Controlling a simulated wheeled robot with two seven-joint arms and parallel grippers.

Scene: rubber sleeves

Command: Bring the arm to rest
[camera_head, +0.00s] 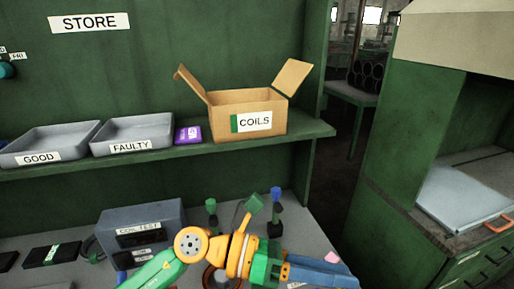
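My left arm comes in low in the picture, with a green link (155,271) and an orange joint (190,243). My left gripper (318,273), at the arm's blue end, points right over the bench, near the bottom edge. Its fingers are not clear enough to show whether they are open or shut, and I see nothing held in it. My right gripper is not in view.
On the bench (318,226), a grey COIL TEST box (140,221) stands left of my arm. Posts with green (211,203) and blue (276,194) tops stand behind it. The shelf above holds an open COILS carton (215,120), a GOOD tray (38,158) and a FAULTY tray (130,146).

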